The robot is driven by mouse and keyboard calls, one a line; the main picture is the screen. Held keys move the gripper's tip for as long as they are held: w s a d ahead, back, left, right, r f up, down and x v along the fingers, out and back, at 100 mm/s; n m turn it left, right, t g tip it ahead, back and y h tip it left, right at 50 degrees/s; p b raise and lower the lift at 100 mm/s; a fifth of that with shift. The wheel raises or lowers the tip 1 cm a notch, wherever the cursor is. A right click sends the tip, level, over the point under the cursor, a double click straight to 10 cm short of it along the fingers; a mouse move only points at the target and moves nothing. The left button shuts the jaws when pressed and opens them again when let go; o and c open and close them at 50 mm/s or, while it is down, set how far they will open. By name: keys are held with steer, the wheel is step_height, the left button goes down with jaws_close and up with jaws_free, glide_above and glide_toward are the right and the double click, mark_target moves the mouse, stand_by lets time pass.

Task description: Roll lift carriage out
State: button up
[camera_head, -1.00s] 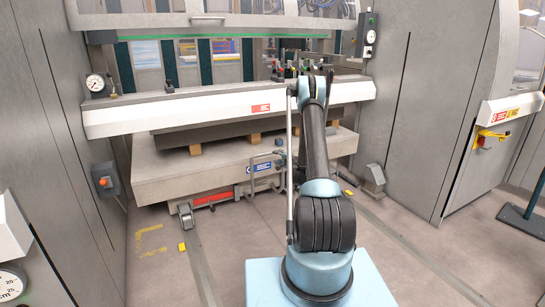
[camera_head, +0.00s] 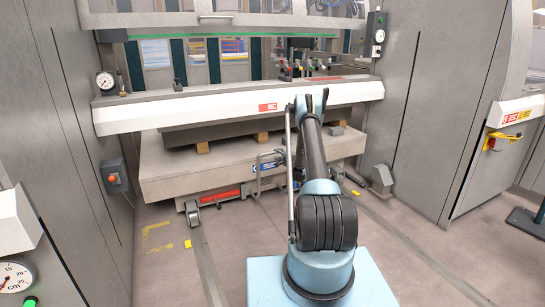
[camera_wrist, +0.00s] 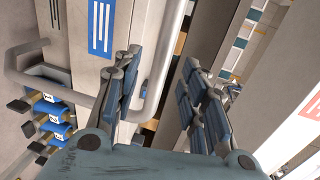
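The lift carriage (camera_head: 205,172) is a wide pale grey body on wheels, under the machine's white front beam. It carries a darker grey slab on wooden blocks. A bent grey tube handle (camera_head: 258,163) stands at its front, beside a blue-and-white label. In the wrist view, the handle (camera_wrist: 165,62) curves around the left finger and runs behind the gap between the fingers. My gripper (camera_wrist: 160,68) is open, with its blue-padded fingers apart. I cannot tell whether the tube lies between them or only beyond.
Grey cabinet walls stand left and right (camera_head: 440,110). A grey floor block (camera_head: 381,179) sits right of the carriage. Blue-labelled levers (camera_wrist: 50,120) show at left in the wrist view. The floor in front (camera_head: 225,235) is mostly clear, with rails and yellow marks.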

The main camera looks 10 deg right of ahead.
mark_target(275, 153)
steer(key=shift+x, duration=3.15)
steer(key=shift+c, duration=0.5)
